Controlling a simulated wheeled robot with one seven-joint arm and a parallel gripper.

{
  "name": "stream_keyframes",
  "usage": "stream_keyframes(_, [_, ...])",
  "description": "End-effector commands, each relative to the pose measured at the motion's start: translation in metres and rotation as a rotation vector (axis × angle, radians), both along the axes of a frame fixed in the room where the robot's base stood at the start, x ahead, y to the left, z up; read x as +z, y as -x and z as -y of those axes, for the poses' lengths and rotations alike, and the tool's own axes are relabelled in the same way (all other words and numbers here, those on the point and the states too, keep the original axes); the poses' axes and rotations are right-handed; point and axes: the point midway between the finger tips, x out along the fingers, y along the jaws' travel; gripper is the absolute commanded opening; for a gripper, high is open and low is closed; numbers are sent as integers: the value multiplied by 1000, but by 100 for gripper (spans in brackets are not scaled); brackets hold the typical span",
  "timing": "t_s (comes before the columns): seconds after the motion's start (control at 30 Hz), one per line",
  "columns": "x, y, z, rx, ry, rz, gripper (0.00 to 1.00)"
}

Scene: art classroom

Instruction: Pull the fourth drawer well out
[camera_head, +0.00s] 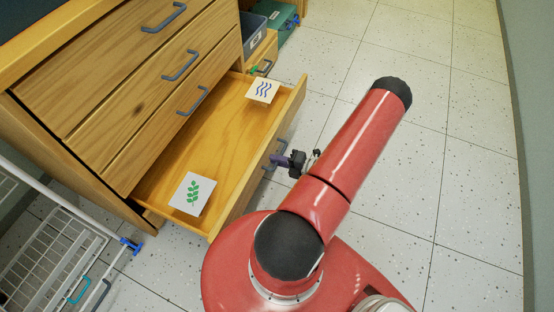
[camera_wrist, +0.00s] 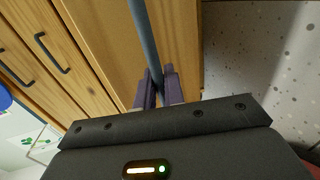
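The fourth drawer (camera_head: 225,140) of the wooden cabinet stands far out, its inside open to view. A card with a green leaf (camera_head: 192,194) lies at its near end and a card with blue waves (camera_head: 262,88) at its far end. My gripper (camera_head: 279,160) is at the drawer's front, at its grey bar handle (camera_head: 282,132). In the wrist view the handle (camera_wrist: 146,38) runs between the two dark fingers of my gripper (camera_wrist: 158,88), which are closed around it. The handle's lower end is hidden by the gripper.
Three shut drawers with grey handles (camera_head: 181,66) are above. A white wire basket (camera_head: 58,258) stands at the lower left. A grey bin (camera_head: 253,31) and a green case (camera_head: 278,18) are beyond the cabinet. The tiled floor (camera_head: 455,130) to the right is clear.

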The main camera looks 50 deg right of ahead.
Motion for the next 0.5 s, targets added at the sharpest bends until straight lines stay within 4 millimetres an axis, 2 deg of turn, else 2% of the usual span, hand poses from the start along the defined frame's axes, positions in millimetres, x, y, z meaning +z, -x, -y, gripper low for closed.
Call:
stream_keyframes(0.03, [-1,0,0,1,0,-2,16])
stream_keyframes(0.13, [0,0,0,1,0,-1,28])
stream_keyframes(0.37, [0,0,0,0,0,0,28])
stream_keyframes(0.5, [1,8,3,-1,1,-1,28])
